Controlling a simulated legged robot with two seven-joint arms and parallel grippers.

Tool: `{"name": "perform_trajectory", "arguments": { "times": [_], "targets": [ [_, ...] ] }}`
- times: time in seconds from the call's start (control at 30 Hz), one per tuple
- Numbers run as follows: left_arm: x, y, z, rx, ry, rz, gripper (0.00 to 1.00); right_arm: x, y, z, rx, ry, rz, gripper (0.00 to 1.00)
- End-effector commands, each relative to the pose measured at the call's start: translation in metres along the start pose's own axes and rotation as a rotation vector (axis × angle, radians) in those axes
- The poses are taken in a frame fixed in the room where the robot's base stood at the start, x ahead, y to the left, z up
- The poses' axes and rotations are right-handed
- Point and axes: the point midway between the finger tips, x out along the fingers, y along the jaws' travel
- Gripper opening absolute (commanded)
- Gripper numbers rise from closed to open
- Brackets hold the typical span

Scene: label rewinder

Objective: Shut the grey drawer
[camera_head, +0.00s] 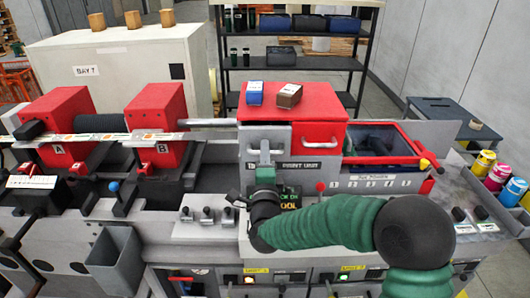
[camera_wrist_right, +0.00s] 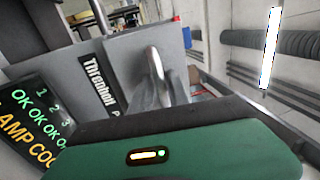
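The grey drawer (camera_head: 254,137) is the plain grey front left of a red front with a pale handle, under the red cabinet top. My right gripper (camera_head: 264,158) is upright in front of it and overlaps it; I cannot tell whether they touch. In the right wrist view a grey panel (camera_wrist_right: 131,63) with a printed label and a metal bar, perhaps its handle, lies ahead. My green wrist housing fills the bottom of that view. How far out the drawer stands, and the finger gap, are unclear. My left gripper is not in view.
A blue box (camera_head: 255,93) and a brown box (camera_head: 289,95) lie on the red top (camera_head: 325,101). A lit screen (camera_wrist_right: 32,120) is beside the wrist. Small levers (camera_head: 207,215) stand on the console at left.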

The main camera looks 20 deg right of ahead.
Motion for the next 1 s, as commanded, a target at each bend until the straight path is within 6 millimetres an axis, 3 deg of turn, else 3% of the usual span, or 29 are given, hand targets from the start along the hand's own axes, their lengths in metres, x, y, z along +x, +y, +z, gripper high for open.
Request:
{"name": "perform_trajectory", "arguments": {
  "times": [0.17, 1.0],
  "targets": [
    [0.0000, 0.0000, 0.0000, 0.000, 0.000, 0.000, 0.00, 0.0001, 0.0002, -0.0010, 0.000, 0.001, 0.001, 0.00],
    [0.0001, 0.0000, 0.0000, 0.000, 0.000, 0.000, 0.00, 0.0005, 0.0022, -0.0039, -0.001, 0.007, 0.004, 0.00]
  ]
}}
